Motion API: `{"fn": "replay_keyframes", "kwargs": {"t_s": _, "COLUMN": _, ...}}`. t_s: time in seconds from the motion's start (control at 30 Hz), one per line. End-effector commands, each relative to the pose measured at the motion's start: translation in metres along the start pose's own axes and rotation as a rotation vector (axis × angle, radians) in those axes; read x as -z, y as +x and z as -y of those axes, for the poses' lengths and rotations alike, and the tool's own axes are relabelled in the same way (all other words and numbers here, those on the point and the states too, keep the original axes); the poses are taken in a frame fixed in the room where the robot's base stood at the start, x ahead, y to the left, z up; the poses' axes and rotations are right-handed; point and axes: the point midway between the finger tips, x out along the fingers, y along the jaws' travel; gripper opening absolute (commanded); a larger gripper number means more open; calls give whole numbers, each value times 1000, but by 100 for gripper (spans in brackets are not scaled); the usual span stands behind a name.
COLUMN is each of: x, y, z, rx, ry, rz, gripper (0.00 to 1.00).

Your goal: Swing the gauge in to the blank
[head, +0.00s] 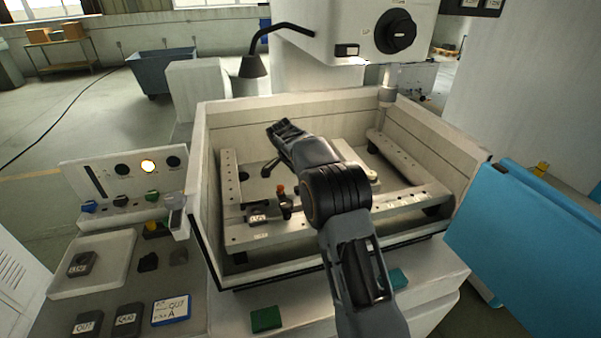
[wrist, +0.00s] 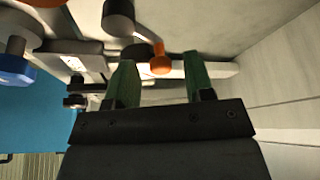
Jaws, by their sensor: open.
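My gripper (wrist: 158,66) is open, with its two green fingers apart in the wrist view. An orange knob (wrist: 161,60) shows between the fingertips, and I cannot tell whether it is between them or beyond them. A dark round part (wrist: 118,17) is just above the left finger. In the head view my arm reaches over the machine tank and its dark end (head: 285,130) is above the back left of the work frame; the fingers are not clear there. A small dark post with an orange top (head: 281,189), possibly the gauge, stands beside a labelled grey block (head: 257,215), likely the blank, on the front rail.
The tank walls (head: 203,190) enclose the frame (head: 320,221). A machine head (head: 350,30) and a hooked lamp (head: 253,66) hang above. A blue panel (head: 525,235) is at the right. A tray (head: 118,250) and loose blocks (head: 128,318) lie at the left.

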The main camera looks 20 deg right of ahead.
Motion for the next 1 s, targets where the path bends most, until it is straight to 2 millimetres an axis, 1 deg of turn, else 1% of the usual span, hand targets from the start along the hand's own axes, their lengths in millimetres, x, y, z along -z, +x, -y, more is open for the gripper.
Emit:
{"fn": "replay_keyframes", "kwargs": {"t_s": 0.17, "x": 0, "y": -2, "z": 0, "rx": 1, "ry": -1, "rz": 0, "gripper": 48}}
{"fn": "replay_keyframes", "kwargs": {"t_s": 0.27, "x": 0, "y": -9, "z": 1, "rx": 3, "ry": 0, "rz": -1, "gripper": 48}}
{"fn": "replay_keyframes", "kwargs": {"t_s": 0.37, "x": 0, "y": -25, "z": 1, "rx": 5, "ry": 1, "rz": -1, "gripper": 48}}
{"fn": "replay_keyframes", "kwargs": {"t_s": 0.7, "x": 0, "y": -94, "z": 1, "rx": 4, "ry": -1, "rz": -1, "gripper": 48}}
{"fn": "replay_keyframes", "kwargs": {"t_s": 0.9, "x": 0, "y": -123, "z": 0, "rx": 2, "ry": 0, "rz": -1, "gripper": 48}}
{"fn": "replay_keyframes", "kwargs": {"t_s": 1.0, "x": 0, "y": -132, "z": 0, "rx": 2, "ry": 0, "rz": -1, "gripper": 48}}
